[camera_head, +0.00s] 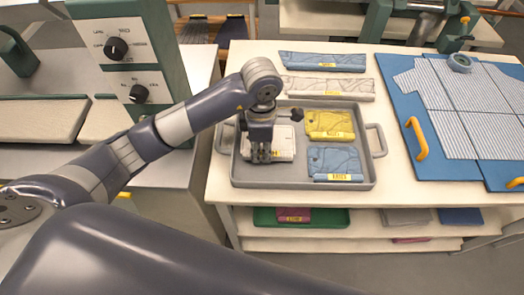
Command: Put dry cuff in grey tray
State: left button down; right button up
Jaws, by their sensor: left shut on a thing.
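The grey tray (234,172) stands on the pale table, with a handle at each side. My left gripper (261,160) points down over the tray's left part, shut on a white cuff-like piece (285,143). The gripper hides part of this piece; I cannot tell whether it touches the tray floor. A yellow piece (328,122) and a blue piece (335,160) lie in the tray's right half, each with a yellow label. The label words are too small to read. My right gripper is not in view.
A blue strip (310,58) and a pale grey strip (320,83) lie behind the tray. A blue board (402,82) with a striped garment lies to the right. A press with knobs (116,48) stands at left. A shelf below holds a green tray (265,217).

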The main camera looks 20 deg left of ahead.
pick_arm(q)
notch_tip(320, 180, down, 2)
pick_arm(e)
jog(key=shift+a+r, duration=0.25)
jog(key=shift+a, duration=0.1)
pick_arm(q)
jog(key=shift+f, duration=0.1)
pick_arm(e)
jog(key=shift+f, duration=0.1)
pick_arm(q)
jog(key=shift+f, duration=0.15)
jog(key=c, duration=1.5)
grip_release()
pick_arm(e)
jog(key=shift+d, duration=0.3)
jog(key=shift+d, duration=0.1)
